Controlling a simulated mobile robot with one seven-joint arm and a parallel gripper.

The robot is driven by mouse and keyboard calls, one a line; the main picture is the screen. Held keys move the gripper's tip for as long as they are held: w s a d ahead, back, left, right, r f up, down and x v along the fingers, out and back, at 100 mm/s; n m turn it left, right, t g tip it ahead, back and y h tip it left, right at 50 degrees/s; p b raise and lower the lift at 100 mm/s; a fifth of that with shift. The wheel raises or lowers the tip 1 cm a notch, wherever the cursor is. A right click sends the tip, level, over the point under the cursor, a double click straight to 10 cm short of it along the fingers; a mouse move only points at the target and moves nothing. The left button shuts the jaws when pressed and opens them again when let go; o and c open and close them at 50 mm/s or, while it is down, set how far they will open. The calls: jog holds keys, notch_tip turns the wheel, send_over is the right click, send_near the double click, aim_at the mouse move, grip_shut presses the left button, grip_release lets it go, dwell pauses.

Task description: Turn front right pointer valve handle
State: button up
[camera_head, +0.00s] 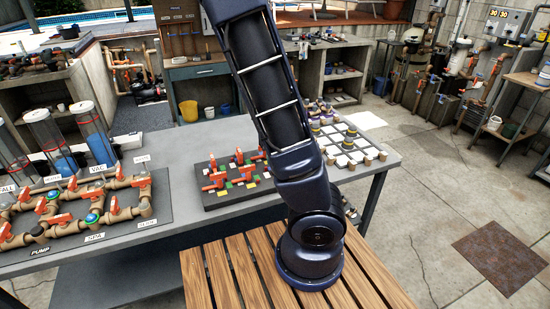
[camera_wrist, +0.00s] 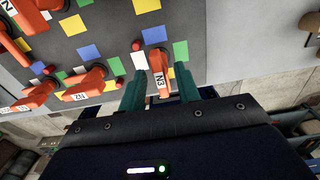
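The pointer valve board (camera_head: 208,203) is a dark panel on the grey table, with several orange handles and coloured square markers. In the wrist view, an orange pointer handle labelled N3 (camera_wrist: 159,72) is near the board's edge. My gripper (camera_wrist: 160,80) has its two teal fingers on either side of this handle. Narrow gaps show between the fingers and the handle, so the fingers look open around it. Contact is hard to judge. In the head view my arm hides the gripper and part of the board's right side.
Another orange handle, labelled N2 (camera_wrist: 84,84), is left of N3. A red knob (camera_wrist: 137,45) stands close to the left finger. A pipe manifold board (camera_head: 110,235) lies left on the table, and a board of small pieces (camera_head: 347,146) lies right. A slatted wooden surface (camera_head: 225,275) is in front.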

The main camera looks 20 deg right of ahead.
jog(key=shift+r, duration=0.1)
notch_tip(320, 180, up, 11)
jog(key=shift+f, duration=0.2)
dwell(1.3)
jog(key=shift+f, duration=0.1)
dwell(0.3)
